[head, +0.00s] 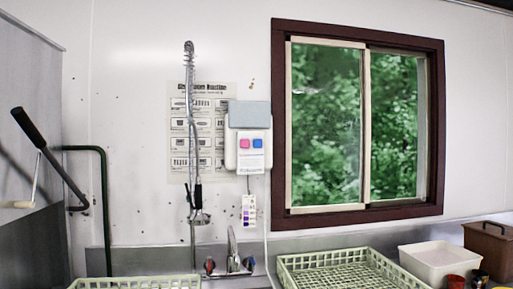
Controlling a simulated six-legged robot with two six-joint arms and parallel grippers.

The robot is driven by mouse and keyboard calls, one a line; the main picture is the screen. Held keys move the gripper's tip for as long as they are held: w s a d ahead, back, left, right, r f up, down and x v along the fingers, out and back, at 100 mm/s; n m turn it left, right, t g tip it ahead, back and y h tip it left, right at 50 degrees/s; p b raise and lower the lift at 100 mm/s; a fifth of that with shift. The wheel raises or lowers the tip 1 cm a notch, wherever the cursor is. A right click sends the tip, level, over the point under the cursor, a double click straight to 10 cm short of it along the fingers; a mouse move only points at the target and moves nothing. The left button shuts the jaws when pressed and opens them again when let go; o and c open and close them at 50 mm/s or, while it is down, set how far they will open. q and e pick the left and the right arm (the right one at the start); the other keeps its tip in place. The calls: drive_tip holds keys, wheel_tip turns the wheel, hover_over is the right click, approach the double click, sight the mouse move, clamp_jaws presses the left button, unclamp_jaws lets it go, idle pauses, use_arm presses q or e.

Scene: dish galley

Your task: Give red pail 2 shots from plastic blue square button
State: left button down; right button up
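A white dispenser (235,153) with a grey top hangs on the wall left of the window. It has a pink button on the left and a blue square button (257,143) on the right. A small red container (456,282) shows at the bottom right, cut off by the picture's lower edge; I cannot tell for sure if it is the red pail. Neither of my grippers is in view.
A faucet (232,255) and hanging spray hose (190,120) stand below and left of the dispenser. A pale green rack (300,265), a white tub (440,258) and a brown box (488,245) line the counter. A black-handled lever (40,140) juts out at left.

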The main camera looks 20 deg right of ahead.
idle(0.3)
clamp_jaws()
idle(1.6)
